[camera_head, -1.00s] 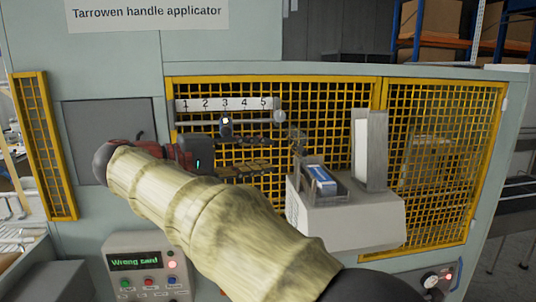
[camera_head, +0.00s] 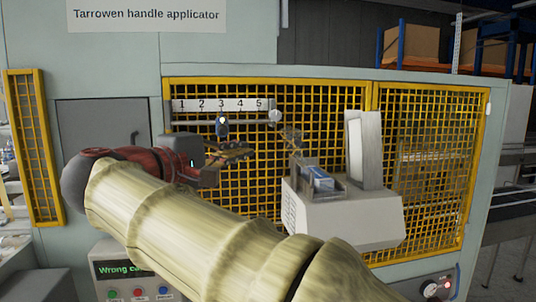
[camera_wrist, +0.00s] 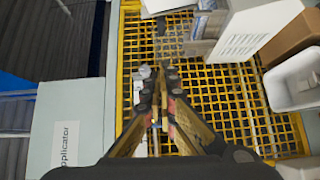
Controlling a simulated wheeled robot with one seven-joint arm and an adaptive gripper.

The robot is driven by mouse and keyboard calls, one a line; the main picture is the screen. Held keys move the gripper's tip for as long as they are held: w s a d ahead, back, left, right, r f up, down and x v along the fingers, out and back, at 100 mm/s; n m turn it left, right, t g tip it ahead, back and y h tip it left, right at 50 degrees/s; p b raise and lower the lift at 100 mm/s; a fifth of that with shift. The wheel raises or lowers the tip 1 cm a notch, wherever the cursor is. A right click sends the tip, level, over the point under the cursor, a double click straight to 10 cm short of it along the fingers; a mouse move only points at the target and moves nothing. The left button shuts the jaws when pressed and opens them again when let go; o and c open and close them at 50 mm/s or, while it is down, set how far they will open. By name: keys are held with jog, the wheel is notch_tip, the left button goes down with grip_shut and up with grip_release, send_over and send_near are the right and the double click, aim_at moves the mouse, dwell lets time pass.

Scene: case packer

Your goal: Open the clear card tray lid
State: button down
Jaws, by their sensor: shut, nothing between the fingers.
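The card tray (camera_head: 332,194) sits on top of a pale grey housing, with a blue and white card pack (camera_head: 319,178) in it. It also shows at the top of the wrist view, with the blue and white pack (camera_wrist: 207,5). The clear lid is too faint to make out, so I cannot tell its position. My gripper (camera_head: 246,152) is left of the tray in the head view, in front of the yellow mesh and apart from the tray. In the wrist view its fingers (camera_wrist: 163,82) are shut with nothing held between them.
A tall pale magazine (camera_head: 366,150) stands right of the tray. Yellow mesh guarding (camera_head: 430,150) stands behind. A rail with a numbered strip, 1 to 5, (camera_head: 221,104) runs above my gripper. A display (camera_head: 118,269) reads "Wrong ca…", partly covered by my arm.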

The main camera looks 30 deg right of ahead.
send_near(302, 134)
jog(key=w+a+f, duration=0.1)
jog(key=w+a, duration=0.1)
jog(key=w, duration=0.2)
jog(key=d, duration=0.1)
jog(key=s+d, duration=0.1)
jog(key=d+p, duration=0.1)
jog(key=shift+s+d+f, duration=0.2)
jog(key=shift+d+f, duration=0.1)
jog(key=shift+d, duration=0.05)
jog(key=shift+s+d+r+m+y+p, duration=0.3)
jog(key=shift+d+r+m+y+p, duration=0.15)
jog(key=shift+d+r, duration=0.4)
jog(key=shift+s+d+r+b, duration=0.15)
jog(key=shift+d+b, duration=0.15)
jog(key=shift+d, duration=0.15)
jog(key=shift+a, duration=0.1)
